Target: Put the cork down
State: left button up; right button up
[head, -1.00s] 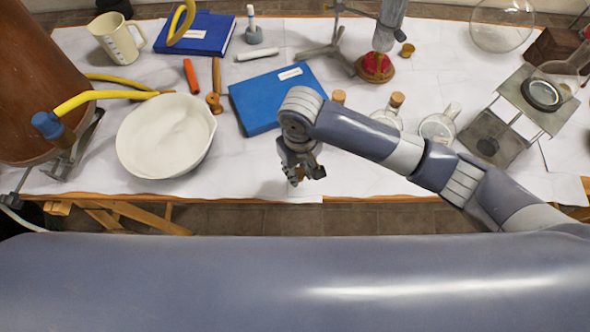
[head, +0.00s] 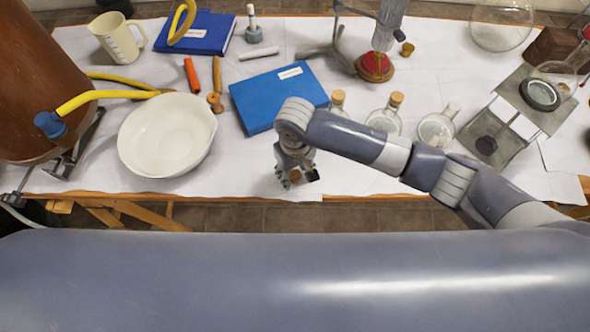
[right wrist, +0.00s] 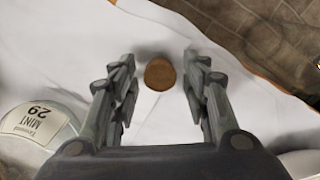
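A small brown cork (right wrist: 160,74) shows in the right wrist view as a round disc over the white table cover, between the two fingers and apart from both. In the head view it shows at my right gripper's tip (head: 296,176), near the front edge of the table. My right gripper (right wrist: 160,62) is open and points down at the table. I cannot tell exactly how the cork rests. My left gripper is not in view.
A labelled glass jar (right wrist: 36,124) is close beside the right gripper in the wrist view. Corked bottles (head: 384,119), a blue book (head: 276,96) and a white bowl (head: 166,136) stand around. The table's front edge (head: 350,199) is near; white cover left of the gripper is clear.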

aim_at(295, 175)
notch_tip(295, 175, up, 12)
jog(key=shift+r+b, duration=0.2)
jog(key=shift+b, duration=0.1)
dwell(0.4)
dwell(0.4)
